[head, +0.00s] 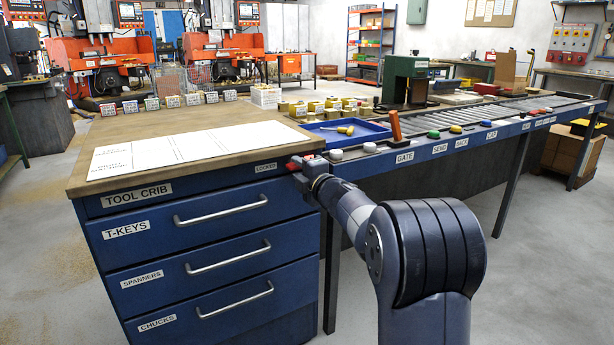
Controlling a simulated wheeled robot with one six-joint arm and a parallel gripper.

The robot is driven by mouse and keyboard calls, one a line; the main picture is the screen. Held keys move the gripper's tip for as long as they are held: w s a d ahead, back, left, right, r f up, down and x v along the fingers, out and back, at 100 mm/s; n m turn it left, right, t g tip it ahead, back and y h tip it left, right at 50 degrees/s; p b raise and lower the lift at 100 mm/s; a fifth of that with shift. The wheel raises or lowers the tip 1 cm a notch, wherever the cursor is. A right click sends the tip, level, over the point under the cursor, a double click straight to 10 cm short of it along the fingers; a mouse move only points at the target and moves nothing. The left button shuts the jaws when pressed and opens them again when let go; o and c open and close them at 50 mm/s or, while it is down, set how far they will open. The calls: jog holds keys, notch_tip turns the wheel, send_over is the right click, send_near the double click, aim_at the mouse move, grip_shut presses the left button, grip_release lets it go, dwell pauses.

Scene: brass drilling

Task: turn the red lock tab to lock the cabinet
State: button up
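The blue tool crib cabinet (92,208) stands at the left front under a wooden top. Its three labelled drawers, T-keys (165,238), spanners (205,262) and chucks (220,322), look shut. My gripper (297,169) is right at the tab, coming from the right. The gripper covers part of the tab, and its fingers are too small and hidden to show whether they hold it. The tab's exact angle is unclear.
A roller conveyor (455,130) with coloured buttons and an orange lever (395,128) runs to the right of the cabinet. White sheets (200,146) lie on the top. The front right floor is clear.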

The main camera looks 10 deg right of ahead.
jog(key=p+v, duration=0.1)
jog(key=v, duration=0.9)
jog(key=shift+s, duration=0.2)
jog(key=shift+w, duration=0.1)
jog(key=b+x, duration=0.1)
jog(key=x, duration=0.9)
jog(key=shift+w, duration=0.35)
jog(key=shift+s, duration=0.1)
